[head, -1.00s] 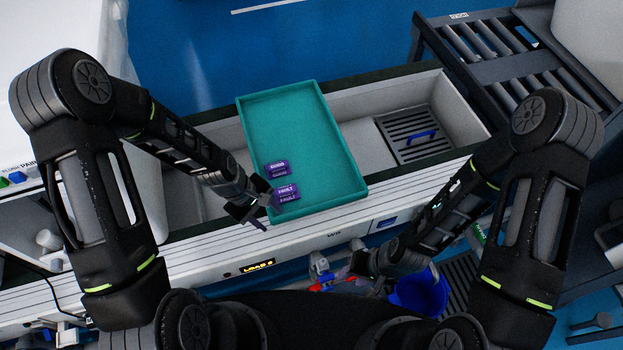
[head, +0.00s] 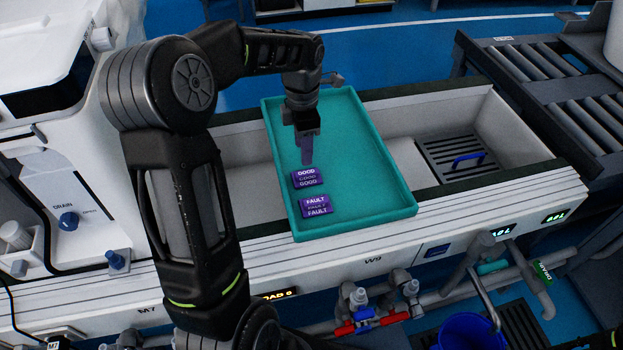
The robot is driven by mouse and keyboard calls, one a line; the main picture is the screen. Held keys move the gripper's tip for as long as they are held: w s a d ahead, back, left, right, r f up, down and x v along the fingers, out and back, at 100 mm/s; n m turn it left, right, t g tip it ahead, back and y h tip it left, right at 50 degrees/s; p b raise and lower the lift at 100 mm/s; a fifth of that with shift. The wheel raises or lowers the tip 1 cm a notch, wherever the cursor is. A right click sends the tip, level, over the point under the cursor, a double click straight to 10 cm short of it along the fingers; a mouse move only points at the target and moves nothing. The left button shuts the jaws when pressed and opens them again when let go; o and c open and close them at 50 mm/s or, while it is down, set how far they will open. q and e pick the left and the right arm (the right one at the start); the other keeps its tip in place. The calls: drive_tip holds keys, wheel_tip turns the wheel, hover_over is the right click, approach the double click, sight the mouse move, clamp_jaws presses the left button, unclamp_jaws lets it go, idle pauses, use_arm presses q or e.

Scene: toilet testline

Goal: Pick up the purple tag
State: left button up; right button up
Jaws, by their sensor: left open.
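Two purple tags lie on the teal tray (head: 370,170). The upper one, the GOOD tag (head: 307,178), has white lettering that reads GOOD. The FAULT tag (head: 315,207) lies just below it, nearer the tray's front edge, and reads FAULT. My left gripper (head: 306,158) points down over the tray, with its fingertips right at the far edge of the GOOD tag. It is open and holds nothing. I cannot tell whether the fingertips touch the tag. Both tags are plainly visible. My right gripper is out of view.
The tray rests across a long white trough (head: 420,115). A dark grate with a blue handle (head: 468,160) is to its right. A roller conveyor (head: 530,75) stands at the far right. Valves (head: 370,315) and a blue bucket (head: 465,332) are in front. The tray's right part is bare.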

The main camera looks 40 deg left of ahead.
sight(304, 173)
use_arm(q)
wheel_tip(304, 173, down, 2)
drive_tip(key=shift+f+b, duration=0.1)
drive_tip(key=shift+b, duration=0.2)
drive_tip(key=shift+f, duration=0.2)
drive_tip(key=shift+f, duration=0.15)
wheel_tip(304, 173, down, 5)
drive_tip(key=shift+s+b, duration=0.1)
drive_tip(key=shift+b, duration=0.65)
drive_tip(key=shift+d, duration=0.1)
drive_tip(key=shift+c, duration=0.5)
clamp_jaws()
